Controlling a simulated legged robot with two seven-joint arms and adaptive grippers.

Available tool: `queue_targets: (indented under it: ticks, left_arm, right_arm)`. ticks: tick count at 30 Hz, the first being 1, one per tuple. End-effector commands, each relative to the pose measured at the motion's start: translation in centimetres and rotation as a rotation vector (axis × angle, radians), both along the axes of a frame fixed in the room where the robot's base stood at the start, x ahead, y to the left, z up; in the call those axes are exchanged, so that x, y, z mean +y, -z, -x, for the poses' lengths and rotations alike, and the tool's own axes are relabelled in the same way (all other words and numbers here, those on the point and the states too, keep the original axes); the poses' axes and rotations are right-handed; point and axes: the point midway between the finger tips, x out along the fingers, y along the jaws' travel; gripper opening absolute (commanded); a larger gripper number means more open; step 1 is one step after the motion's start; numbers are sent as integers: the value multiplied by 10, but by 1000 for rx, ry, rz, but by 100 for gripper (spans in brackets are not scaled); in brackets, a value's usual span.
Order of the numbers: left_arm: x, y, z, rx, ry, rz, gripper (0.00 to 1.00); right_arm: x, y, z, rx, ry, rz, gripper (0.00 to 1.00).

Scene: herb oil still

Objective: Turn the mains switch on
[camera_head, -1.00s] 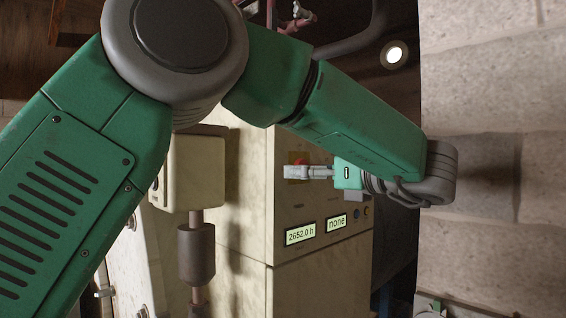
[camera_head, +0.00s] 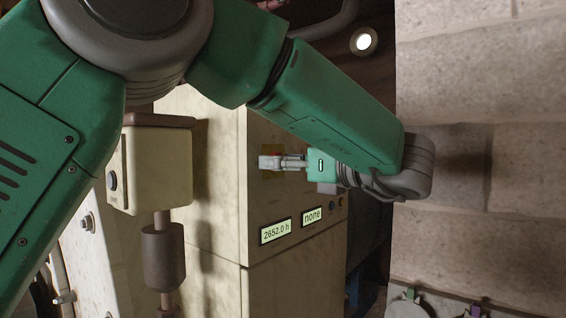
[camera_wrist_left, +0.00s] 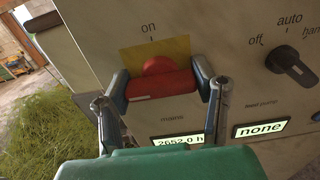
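The mains switch (camera_wrist_left: 162,88) is a red knob with a bar-shaped handle on a yellow plate (camera_wrist_left: 140,56), marked "on" above. In the wrist view its handle lies nearly level, across the direction of the "on" mark. My left gripper (camera_wrist_left: 162,84) is open, with one finger at each end of the handle. I cannot tell whether the fingers touch it. My right gripper is not in view.
The cream cabinet (camera_head: 215,200) has lit displays, "2652.0 h" (camera_head: 275,232) and "none" (camera_head: 312,215), below the switch. A black selector knob (camera_wrist_left: 291,66) is to its right in the wrist view. A beige box (camera_head: 160,170) stands left; a block wall (camera_head: 480,200) is right.

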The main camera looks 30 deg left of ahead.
Motion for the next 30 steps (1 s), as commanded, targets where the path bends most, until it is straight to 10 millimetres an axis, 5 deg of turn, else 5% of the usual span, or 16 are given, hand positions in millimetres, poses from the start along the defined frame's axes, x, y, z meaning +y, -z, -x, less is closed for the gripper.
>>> queue_targets:
  ticks: [14, 30]
  left_arm:
    - [-6, 2, 0, 136, 4, -14, 23]
    - [-11, 2, -3, 629, 9, -57, 23]
  right_arm:
    - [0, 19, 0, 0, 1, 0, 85]
    - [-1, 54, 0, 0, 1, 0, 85]
